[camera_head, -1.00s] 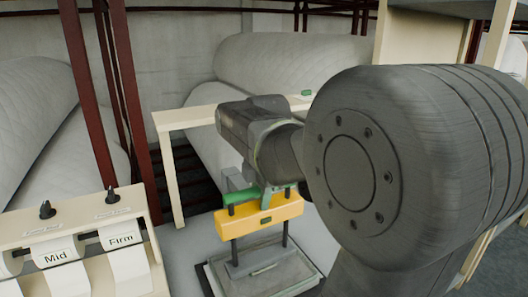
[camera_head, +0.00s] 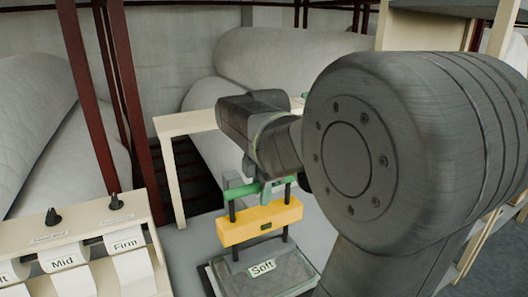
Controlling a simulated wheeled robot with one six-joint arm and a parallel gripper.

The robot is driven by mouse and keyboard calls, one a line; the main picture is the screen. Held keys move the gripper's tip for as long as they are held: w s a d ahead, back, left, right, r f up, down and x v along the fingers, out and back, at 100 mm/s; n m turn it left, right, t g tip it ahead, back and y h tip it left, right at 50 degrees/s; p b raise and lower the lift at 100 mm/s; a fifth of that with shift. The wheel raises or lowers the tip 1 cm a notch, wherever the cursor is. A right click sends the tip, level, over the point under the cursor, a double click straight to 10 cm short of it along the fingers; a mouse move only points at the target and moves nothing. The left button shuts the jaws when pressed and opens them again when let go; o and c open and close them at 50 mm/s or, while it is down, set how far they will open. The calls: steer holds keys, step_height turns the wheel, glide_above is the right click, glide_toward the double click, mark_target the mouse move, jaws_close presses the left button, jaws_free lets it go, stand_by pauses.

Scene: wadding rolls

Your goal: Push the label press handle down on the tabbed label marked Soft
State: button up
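The label press stands in the middle of the head view, with a yellow crossbar (camera_head: 258,224) on dark posts. Its green handle (camera_head: 240,190) sits above the crossbar, with a gap and posts visible between them. The label marked Soft (camera_head: 262,268) lies on a grey pad below the crossbar, its word readable. My gripper (camera_head: 266,188) points down at the handle, right of the handle's left end. The fingertips overlap the handle in the picture. Whether they grip it or only touch it is unclear.
A cream rack (camera_head: 138,214) at left holds labels reading Mid (camera_head: 62,262) and Firm (camera_head: 125,245), with black knobs on top. A cream table (camera_head: 186,122) stands behind the press. White quilted rolls (camera_head: 290,62) and dark red posts (camera_head: 88,85) fill the back.

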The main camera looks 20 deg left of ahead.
step_height(320, 180, up, 8)
steer(key=p, duration=0.6)
steer(key=shift+r+p, duration=0.2)
steer(key=shift+p, duration=0.15)
steer(key=shift+r, duration=1.15)
steer(key=shift+r, duration=0.1)
steer(key=shift+r, duration=0.6)
step_height(320, 180, up, 6)
steer(key=shift+f, duration=0.1)
